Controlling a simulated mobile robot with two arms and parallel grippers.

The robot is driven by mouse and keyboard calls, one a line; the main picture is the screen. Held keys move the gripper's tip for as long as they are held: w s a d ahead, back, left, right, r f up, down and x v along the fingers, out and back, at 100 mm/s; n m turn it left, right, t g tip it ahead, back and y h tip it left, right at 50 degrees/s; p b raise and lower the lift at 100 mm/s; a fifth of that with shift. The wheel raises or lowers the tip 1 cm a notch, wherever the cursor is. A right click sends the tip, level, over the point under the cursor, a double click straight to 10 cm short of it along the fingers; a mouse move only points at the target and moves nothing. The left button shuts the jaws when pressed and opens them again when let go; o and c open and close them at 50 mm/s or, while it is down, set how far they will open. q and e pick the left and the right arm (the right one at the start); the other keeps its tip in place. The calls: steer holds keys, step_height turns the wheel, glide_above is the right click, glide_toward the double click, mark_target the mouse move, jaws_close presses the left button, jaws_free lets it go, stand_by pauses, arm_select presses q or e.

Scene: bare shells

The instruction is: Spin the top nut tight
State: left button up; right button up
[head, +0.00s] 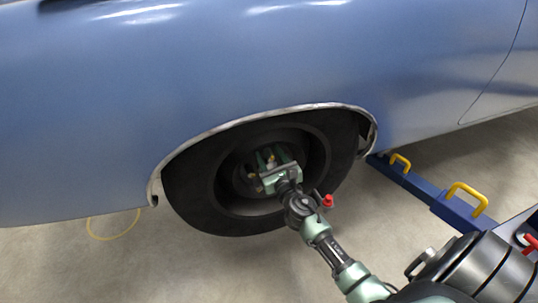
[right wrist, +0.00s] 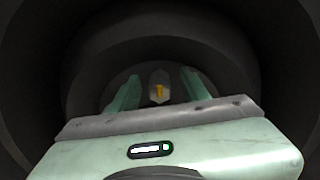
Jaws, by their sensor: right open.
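The wheel (head: 195,205) sits in the arch of a blue car, with a dark tyre and a recessed dark hub. My right gripper (head: 272,158) reaches into the hub with its fingers pointing at the wheel. In the right wrist view, its two green fingers (right wrist: 158,90) are apart, one on each side of a nut or stud with a yellow end (right wrist: 159,91). This looks like the top nut; I cannot tell whether the fingers touch it. Another yellowish nut (head: 257,184) shows lower left in the hub. My left gripper is out of view.
The blue car body (head: 270,65) hangs over the wheel, with a pale arch lip (head: 240,119) close above. A blue lift arm with yellow handles (head: 467,197) lies on the right. A yellow hose loop (head: 113,236) lies on the floor at left.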

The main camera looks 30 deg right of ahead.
jaws_close()
